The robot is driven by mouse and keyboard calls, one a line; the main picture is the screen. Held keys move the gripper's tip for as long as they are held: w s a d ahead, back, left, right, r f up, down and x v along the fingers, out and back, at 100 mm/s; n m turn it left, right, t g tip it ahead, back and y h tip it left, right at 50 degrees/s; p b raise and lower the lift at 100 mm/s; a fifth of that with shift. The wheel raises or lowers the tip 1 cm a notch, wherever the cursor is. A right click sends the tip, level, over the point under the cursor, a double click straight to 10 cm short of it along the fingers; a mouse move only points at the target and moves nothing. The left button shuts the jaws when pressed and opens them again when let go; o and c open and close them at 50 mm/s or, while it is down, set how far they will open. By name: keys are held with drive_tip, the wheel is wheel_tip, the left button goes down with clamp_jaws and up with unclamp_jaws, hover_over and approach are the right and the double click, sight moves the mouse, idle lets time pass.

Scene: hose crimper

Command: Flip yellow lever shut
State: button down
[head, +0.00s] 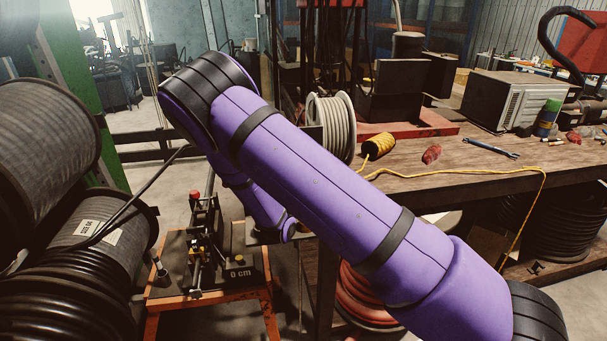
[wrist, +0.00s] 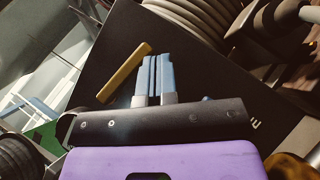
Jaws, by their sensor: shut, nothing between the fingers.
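A yellow bar-like piece (wrist: 124,73), which looks like the yellow lever, lies slanted against a dark panel in the wrist view. My gripper (wrist: 158,58) has its two blue fingers shut together with nothing between them. The fingers are just to the right of the yellow piece, with a narrow visible gap; I cannot tell the depth between them. In the head view my gripper is hidden behind my purple arm, and I cannot pick out the yellow lever there.
An orange-framed stand (head: 262,292) carries a small machine with a red knob (head: 195,195). Large hose reels (head: 38,135) crowd the left. The wooden workbench (head: 465,185) at right holds a yellow cord spool (head: 378,146), a wrench (head: 490,147) and a grey box (head: 508,98).

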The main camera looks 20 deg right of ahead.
drive_tip(key=v, duration=1)
drive_tip(key=shift+s+a+f, duration=0.2)
drive_tip(key=shift+a, duration=0.1)
drive_tip(key=s+d+r+m+g+y, duration=0.5)
drive_tip(key=s+d+r+m+g, duration=0.8)
drive_tip(key=r+g, duration=0.4)
drive_tip(key=s+a+r+t+y, duration=0.2)
drive_tip(key=s+r+y, duration=0.4)
drive_tip(key=s, duration=0.3)
drive_tip(key=s+a+r+m+t+y, duration=0.1)
drive_tip(key=s+a+r+t+y, duration=0.2)
drive_tip(key=s, duration=0.6)
wheel_tip(320, 180, up, 3)
drive_tip(key=t+y, duration=0.2)
drive_tip(key=y, duration=0.1)
drive_tip(key=shift+s+y, duration=0.15)
drive_tip(key=shift+y, duration=0.15)
